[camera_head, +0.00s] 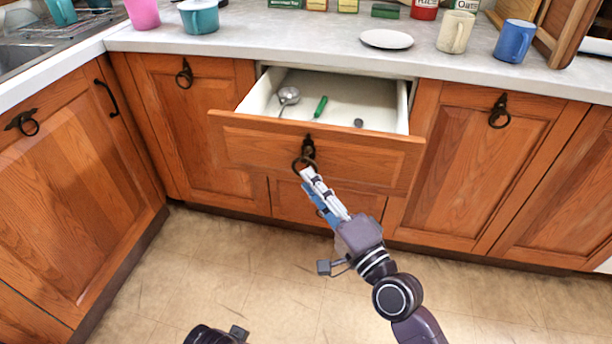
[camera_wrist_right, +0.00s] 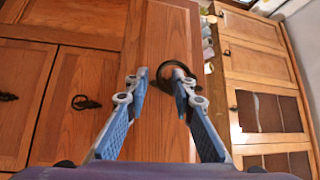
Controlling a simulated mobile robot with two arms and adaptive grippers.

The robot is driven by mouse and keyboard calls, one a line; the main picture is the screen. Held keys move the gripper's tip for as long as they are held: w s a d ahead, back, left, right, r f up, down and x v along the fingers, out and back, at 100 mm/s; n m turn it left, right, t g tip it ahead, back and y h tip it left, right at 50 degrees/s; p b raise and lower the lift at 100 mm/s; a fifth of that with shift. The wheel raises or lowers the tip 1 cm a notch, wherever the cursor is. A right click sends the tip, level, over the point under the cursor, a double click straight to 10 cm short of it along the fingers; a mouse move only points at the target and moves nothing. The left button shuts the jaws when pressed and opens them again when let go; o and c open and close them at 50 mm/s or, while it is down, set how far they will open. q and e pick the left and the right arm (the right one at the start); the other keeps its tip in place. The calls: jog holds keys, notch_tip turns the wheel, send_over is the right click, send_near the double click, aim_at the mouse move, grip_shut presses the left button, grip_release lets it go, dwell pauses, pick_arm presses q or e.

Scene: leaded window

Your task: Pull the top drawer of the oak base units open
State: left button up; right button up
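The top drawer (camera_head: 240,128) of the oak base units is pulled well out, and its white inside shows. A ladle (camera_head: 289,95), a green-handled tool (camera_head: 320,106) and a small dark item (camera_head: 358,122) lie in it. Its dark ring handle (camera_head: 308,150) hangs on the front. My right gripper (camera_head: 307,174) is at the ring. In the right wrist view its fingers (camera_wrist_right: 161,73) are apart, and the ring (camera_wrist_right: 184,64) overlaps the right fingertip. I cannot tell whether that fingertip is through the ring. My left gripper's fingers are out of view.
Oak doors with ring handles flank the drawer, including the right door (camera_head: 480,170) and the left door (camera_head: 195,130). The worktop (camera_head: 300,35) above holds a white plate (camera_head: 386,39), a cream mug (camera_head: 455,32) and a blue mug (camera_head: 514,41). The floor (camera_head: 200,260) in front is clear.

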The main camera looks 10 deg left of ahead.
jog(key=v, duration=0.9)
